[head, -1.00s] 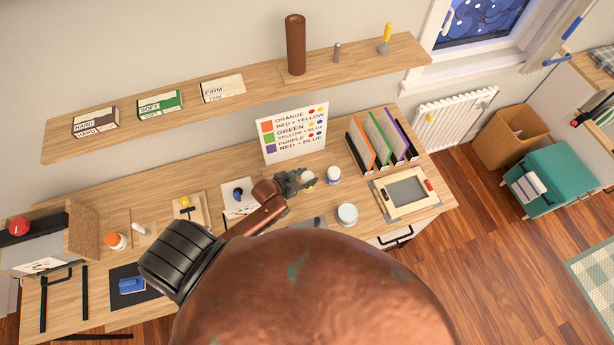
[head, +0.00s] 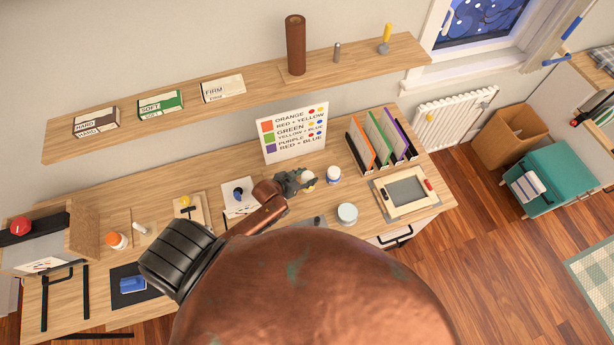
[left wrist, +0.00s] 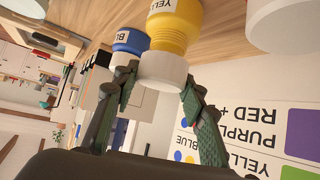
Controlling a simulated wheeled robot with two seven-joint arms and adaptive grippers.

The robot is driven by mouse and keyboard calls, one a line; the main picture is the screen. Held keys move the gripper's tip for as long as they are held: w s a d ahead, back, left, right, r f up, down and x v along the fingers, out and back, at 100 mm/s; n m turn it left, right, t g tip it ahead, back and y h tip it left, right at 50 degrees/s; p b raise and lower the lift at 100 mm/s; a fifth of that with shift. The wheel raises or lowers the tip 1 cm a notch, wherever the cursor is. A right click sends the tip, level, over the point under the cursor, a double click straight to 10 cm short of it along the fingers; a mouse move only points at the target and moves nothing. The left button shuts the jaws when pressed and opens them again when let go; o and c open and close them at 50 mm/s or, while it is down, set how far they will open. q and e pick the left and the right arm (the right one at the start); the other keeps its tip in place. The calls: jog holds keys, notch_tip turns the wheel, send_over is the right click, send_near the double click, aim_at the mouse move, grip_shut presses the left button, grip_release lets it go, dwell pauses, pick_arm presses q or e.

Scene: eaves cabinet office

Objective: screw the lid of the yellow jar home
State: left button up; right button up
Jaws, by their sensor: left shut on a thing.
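The yellow jar (left wrist: 175,28) shows in the left wrist view, with its white lid (left wrist: 163,70) on it. In the head view the yellow jar (head: 308,183) is small and partly covered by my gripper. My left gripper (left wrist: 160,88) is shut on the white lid, one finger on each side of it; it also shows in the head view (head: 297,182). How far the lid is screwed down cannot be told. My right gripper is not in view.
A blue jar (left wrist: 130,42) with a white lid stands close beside the yellow one; it shows in the head view (head: 333,174). A pale round tub (head: 347,213), a framed screen (head: 405,193) and a colour chart (head: 292,133) are near. An orange-topped jar (head: 117,240) stands far left.

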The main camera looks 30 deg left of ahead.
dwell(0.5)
pick_arm(q)
jog(key=shift+f+b, duration=0.55)
jog(key=shift+f, duration=0.6)
jog(key=o, duration=1)
jog(key=v, duration=1.2)
